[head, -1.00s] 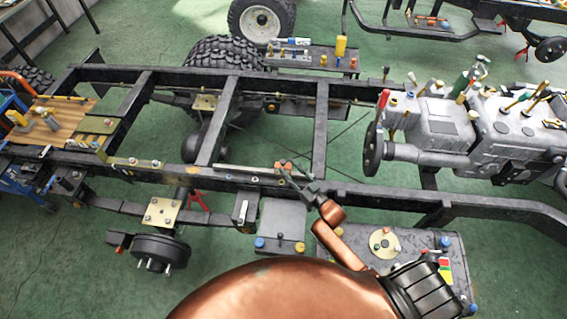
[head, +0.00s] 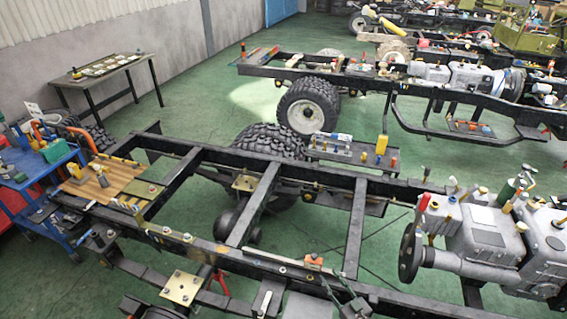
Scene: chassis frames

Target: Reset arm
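My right gripper (head: 335,284) shows at the bottom edge, right of centre, over the near rail of the black chassis frame (head: 185,240). Its dark fingers point up and left towards a small orange piece (head: 313,261) on or just above the rail. The frames do not show whether the fingers touch or hold this piece, nor how far apart they are. The rest of my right arm is cut off by the bottom edge. My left gripper is not in view.
A grey engine (head: 490,245) sits on the frame at right. A blue cart (head: 30,175) stands at left, and a table (head: 105,72) by the wall. A second chassis (head: 360,75) stands behind. Green floor (head: 215,95) lies open between table and chassis.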

